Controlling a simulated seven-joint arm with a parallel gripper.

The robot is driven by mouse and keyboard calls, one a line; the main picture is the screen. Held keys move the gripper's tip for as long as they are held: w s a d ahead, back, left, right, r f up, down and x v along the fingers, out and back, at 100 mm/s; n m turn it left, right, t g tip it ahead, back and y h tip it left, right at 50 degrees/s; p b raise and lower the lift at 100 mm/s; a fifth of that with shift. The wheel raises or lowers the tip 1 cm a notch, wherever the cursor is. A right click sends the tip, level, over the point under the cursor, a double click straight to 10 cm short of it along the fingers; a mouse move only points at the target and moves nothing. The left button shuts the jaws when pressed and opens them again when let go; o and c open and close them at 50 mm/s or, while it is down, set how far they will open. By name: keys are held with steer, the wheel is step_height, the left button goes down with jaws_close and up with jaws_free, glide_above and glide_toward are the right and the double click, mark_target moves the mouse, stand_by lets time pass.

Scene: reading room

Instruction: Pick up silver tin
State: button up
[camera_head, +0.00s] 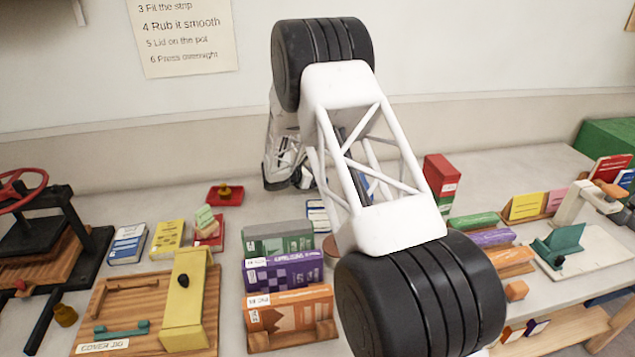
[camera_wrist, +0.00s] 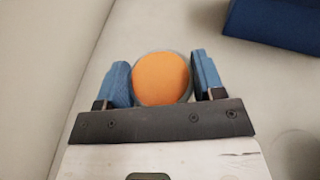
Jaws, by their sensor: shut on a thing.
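My gripper (camera_wrist: 163,82) has its two blue fingers closed on the sides of a round tin (camera_wrist: 161,78). The tin shows an orange top and a thin grey rim in the wrist view. Its lower part is hidden, so I cannot tell whether it touches the surface. In the camera_head view my own arm covers the middle of the table. The tin cannot be made out there, and the grip is hidden behind the arm's white lattice.
A dark blue thing (camera_wrist: 275,22) lies at the wrist view's upper right. On the table (camera_head: 520,165) stand a red box (camera_head: 440,177), purple book (camera_head: 284,270), orange book (camera_head: 290,307), red tray (camera_head: 225,194) and wooden board (camera_head: 120,295). A press (camera_head: 40,240) stands left.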

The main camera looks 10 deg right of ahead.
steer(key=shift+r, duration=3.95)
